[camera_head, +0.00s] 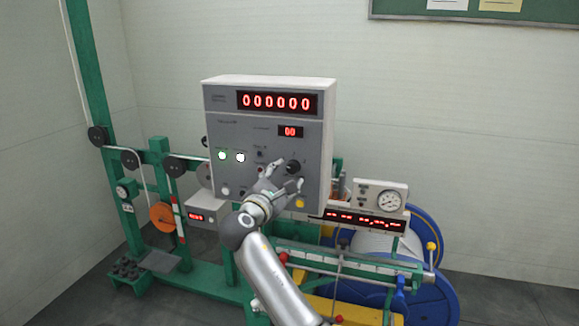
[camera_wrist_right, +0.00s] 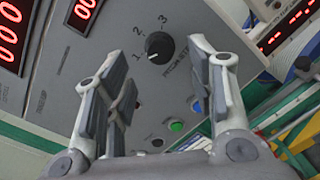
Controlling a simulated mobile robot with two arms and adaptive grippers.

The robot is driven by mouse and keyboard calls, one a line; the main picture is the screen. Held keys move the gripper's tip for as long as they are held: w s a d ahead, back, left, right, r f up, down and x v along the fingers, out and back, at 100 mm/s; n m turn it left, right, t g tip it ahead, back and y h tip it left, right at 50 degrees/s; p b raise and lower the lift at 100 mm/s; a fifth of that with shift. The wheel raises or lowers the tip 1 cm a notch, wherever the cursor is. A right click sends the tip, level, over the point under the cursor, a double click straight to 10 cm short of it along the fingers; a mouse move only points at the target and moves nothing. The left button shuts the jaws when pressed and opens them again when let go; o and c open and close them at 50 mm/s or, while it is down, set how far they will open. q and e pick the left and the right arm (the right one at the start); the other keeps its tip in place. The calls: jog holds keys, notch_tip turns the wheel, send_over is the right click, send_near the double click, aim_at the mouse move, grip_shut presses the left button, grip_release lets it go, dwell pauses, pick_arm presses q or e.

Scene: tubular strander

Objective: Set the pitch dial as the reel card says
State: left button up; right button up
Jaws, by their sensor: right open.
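The pitch dial is a black round knob (camera_head: 293,166) on the grey control box. In the right wrist view the dial (camera_wrist_right: 159,47) has the numbers 1, 2 and 3 around its left and upper side; its white mark seems to point toward 1. My right gripper (camera_head: 289,174) is at the box front by the dial, open. In the right wrist view its two fingers (camera_wrist_right: 146,55) stand apart, with the dial beyond and between them, apparently not gripped. No readable reel card shows. My left gripper is out of view.
The grey control box (camera_head: 222,133) has red displays, one reading 000000 (camera_head: 277,102). Buttons sit below the dial, including a green one (camera_wrist_right: 176,126) and a blue one (camera_wrist_right: 197,107). The green strander frame and a blue reel (camera_head: 437,295) stand behind. Papers hang on a green board (camera_head: 400,8).

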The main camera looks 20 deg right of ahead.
aim_at(291, 169)
jog(key=shift+p+x, duration=0.55)
jog(key=shift+x, duration=2)
jog(key=c, duration=1)
jog(key=shift+f, duration=0.1)
